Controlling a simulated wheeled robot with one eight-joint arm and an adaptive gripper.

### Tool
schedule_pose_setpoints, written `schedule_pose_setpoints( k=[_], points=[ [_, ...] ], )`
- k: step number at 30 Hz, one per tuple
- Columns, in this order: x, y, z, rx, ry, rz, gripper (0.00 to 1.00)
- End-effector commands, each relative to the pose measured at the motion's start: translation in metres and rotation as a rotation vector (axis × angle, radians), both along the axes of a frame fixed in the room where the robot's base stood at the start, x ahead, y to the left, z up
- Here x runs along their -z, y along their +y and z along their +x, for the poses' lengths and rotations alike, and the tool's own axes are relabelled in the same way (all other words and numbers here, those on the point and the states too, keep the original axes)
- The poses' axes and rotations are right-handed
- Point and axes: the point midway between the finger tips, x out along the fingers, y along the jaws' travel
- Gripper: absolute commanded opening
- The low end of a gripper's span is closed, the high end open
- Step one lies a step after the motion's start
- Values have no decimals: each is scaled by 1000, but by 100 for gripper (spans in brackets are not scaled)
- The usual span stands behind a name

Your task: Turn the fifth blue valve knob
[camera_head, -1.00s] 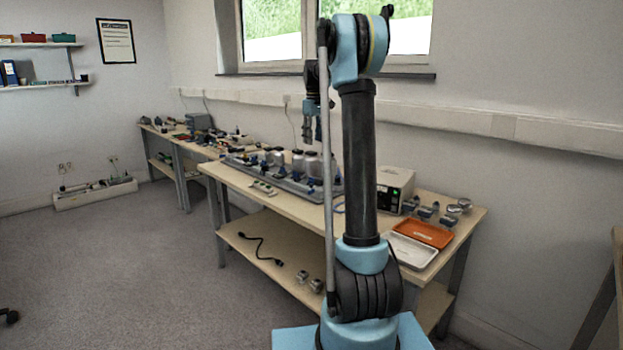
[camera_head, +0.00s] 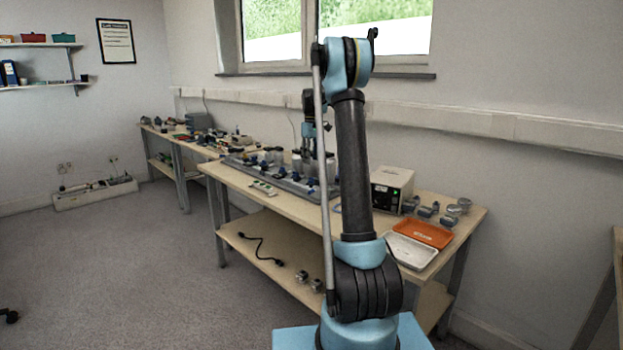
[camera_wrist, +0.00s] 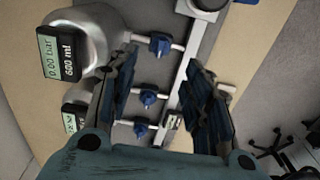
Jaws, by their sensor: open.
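In the wrist view, blue valve knobs sit in a column on a grey rig: an upper knob (camera_wrist: 158,44), a middle knob (camera_wrist: 148,97) and a lower knob (camera_wrist: 141,129). I cannot tell which is the fifth. My gripper (camera_wrist: 162,62) is open, its dark fingers spread to either side of the column, with no knob clasped. The upper knob shows just beyond the fingertips, between them. In the head view, the rig (camera_head: 240,168) stands on the bench, with several blue knobs. My gripper there is partly hidden behind my arm.
A grey canister with a pressure display (camera_wrist: 62,55) stands left of the knobs. A grey instrument box (camera_head: 392,189), an orange tray (camera_head: 422,233) and a white tray (camera_head: 410,250) are on the bench's right part. A small white-green item (camera_head: 262,188) lies before the rig.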

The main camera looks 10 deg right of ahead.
Motion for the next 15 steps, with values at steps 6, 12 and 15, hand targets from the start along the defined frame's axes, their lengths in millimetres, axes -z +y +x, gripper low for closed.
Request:
schedule_pose_setpoints(
  k=[6, 12, 15],
  points=[
    [39, 0, 0, 0, 0, 0, 45],
    [69, 0, 0, 0, 0, 0, 45],
    [79, 0, 0, 0, 0, 0, 45]
  ],
)
